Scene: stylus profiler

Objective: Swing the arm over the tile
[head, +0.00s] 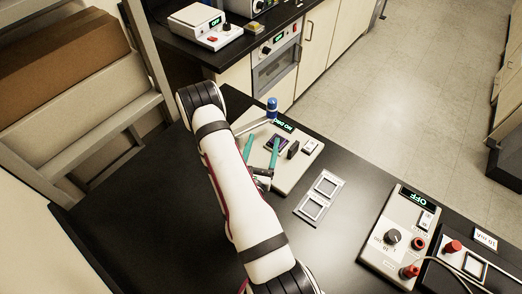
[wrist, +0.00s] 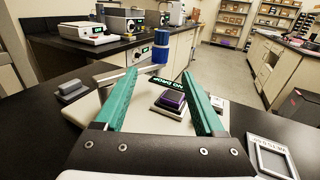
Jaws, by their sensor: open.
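The profiler's pale base (head: 288,178) stands on the black bench, and it also shows in the wrist view (wrist: 90,109). A dark purple square tile (wrist: 172,99) sits on a raised stage on it. The thin metal arm (wrist: 124,73) reaches left from a post with a blue cap (wrist: 159,55), off to the side of the tile; the cap also shows in the head view (head: 272,105). My gripper (wrist: 158,72) is open and empty, its teal fingers spread low over the base, with the tile seen between them. In the head view my gripper (head: 262,138) partly hides the stage.
A green "NO DATA" display (wrist: 184,80) is behind the tile. A tray with two square frames (head: 320,197) lies right of the base. A control box reading OFF (head: 397,235) stands farther right. Bench left of my arm is clear.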

